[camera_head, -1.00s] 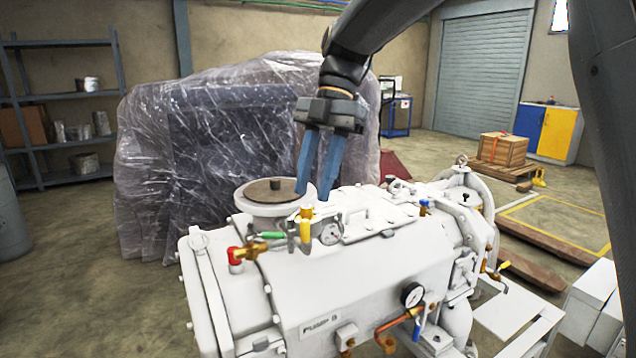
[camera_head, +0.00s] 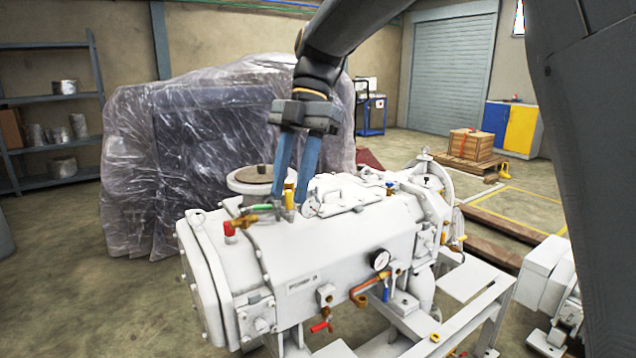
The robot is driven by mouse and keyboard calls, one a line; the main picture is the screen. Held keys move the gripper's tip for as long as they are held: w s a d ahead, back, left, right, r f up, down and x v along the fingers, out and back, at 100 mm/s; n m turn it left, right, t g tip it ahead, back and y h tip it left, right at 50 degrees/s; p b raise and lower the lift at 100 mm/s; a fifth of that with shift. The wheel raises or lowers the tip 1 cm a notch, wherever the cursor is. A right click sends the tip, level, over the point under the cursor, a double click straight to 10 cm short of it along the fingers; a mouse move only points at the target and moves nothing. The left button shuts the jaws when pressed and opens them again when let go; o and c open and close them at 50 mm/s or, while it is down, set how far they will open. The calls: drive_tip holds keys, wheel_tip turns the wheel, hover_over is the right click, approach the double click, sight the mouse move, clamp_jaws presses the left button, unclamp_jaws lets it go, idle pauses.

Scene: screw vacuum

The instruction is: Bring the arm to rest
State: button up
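My gripper (camera_head: 290,203) hangs from my dark arm (camera_head: 345,35) with its two blue fingers pointing down. The fingers are apart, with a narrow gap between them, and nothing clear is held. The fingertips are in front of the top of the white screw vacuum pump (camera_head: 340,245), by the yellow-handled valve (camera_head: 289,197). The green-handled valve (camera_head: 262,207) is just left of the fingers. I cannot tell whether the fingertips touch the pump or a valve.
A plastic-wrapped machine (camera_head: 190,150) stands behind the pump. Shelves (camera_head: 50,100) are at the left. A wooden crate (camera_head: 472,145) and a blue and yellow cabinet (camera_head: 510,128) stand at the back right. Open floor (camera_head: 90,290) lies left of the pump.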

drive_tip(key=s+d+f+m+t+h, duration=0.1)
drive_tip(key=s+d+f+m, duration=0.1)
drive_tip(key=d+f+m, duration=0.55)
drive_tip(key=s+d+f+m+t, duration=0.1)
drive_tip(key=s+d+f+m, duration=0.2)
drive_tip(key=d+f+m, duration=0.4)
drive_tip(key=s+d+f+m+t+h+p, duration=0.1)
drive_tip(key=s+d+f+m, duration=0.7)
drive_tip(key=s+m, duration=0.4)
drive_tip(key=d+m, duration=0.1)
drive_tip(key=m, duration=0.2)
drive_tip(key=shift+d+f+t, duration=0.3)
drive_tip(key=shift+d+f, duration=0.05)
